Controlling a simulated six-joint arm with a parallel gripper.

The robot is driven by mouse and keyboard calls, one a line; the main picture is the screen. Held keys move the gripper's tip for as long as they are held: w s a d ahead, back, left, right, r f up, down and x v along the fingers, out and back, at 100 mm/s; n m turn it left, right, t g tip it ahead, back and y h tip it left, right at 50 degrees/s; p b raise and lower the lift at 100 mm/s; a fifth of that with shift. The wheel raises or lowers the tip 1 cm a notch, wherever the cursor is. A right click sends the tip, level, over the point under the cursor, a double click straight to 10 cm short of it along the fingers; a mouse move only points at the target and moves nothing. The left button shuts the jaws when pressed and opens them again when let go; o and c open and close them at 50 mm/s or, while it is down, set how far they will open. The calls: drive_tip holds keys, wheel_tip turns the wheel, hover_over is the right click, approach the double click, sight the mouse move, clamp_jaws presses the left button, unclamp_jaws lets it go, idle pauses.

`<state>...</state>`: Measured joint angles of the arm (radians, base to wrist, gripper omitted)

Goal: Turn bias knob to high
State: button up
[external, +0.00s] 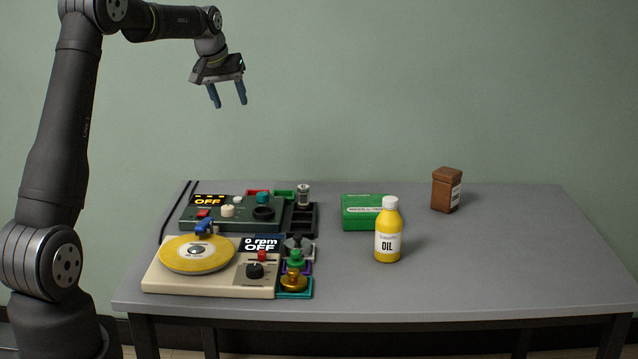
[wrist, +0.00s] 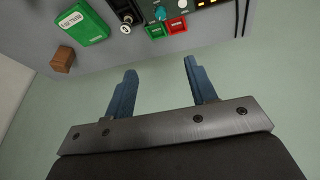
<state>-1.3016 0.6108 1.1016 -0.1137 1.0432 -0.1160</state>
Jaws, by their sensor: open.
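A dark green control unit (external: 242,216) with an orange OFF display (external: 209,200) stands at the back left of the table. On it are a cream knob (external: 227,211), a teal knob (external: 263,197), a black round dial (external: 264,213) and a red switch (external: 203,213). The labels are too small to read, so I cannot tell which is the bias knob. The teal knob also shows at the top of the wrist view (wrist: 160,13). My gripper (external: 230,103) is open and empty, high above the unit and touching nothing; its two blue fingers show apart in the wrist view (wrist: 160,68).
A cream turntable (external: 210,283) with a yellow disc stands in front of the unit. Small coloured trays (external: 296,292) and a dark tray (external: 303,222) lie beside them. A green box (external: 364,212), an oil bottle (external: 388,232) and a brown box (external: 446,190) stand further right. The table's right is clear.

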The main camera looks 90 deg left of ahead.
sight(265, 193)
drive_tip(key=w+a+f+m, duration=0.1)
drive_tip(key=w+a+f, duration=0.1)
drive_tip(key=f, duration=0.7)
drive_tip(key=w+a+f+m, duration=0.2)
drive_tip(key=a+f, duration=0.2)
drive_tip(key=f, duration=0.5)
drive_tip(key=w+a+f+m, duration=0.1)
drive_tip(key=a+f, duration=0.3)
drive_tip(key=f, duration=0.6)
drive_tip(key=shift+w+f+m, duration=0.1)
drive_tip(key=shift+w+m, duration=0.2)
drive_tip(key=shift+w, duration=0.1)
drive_tip(key=c, duration=1)
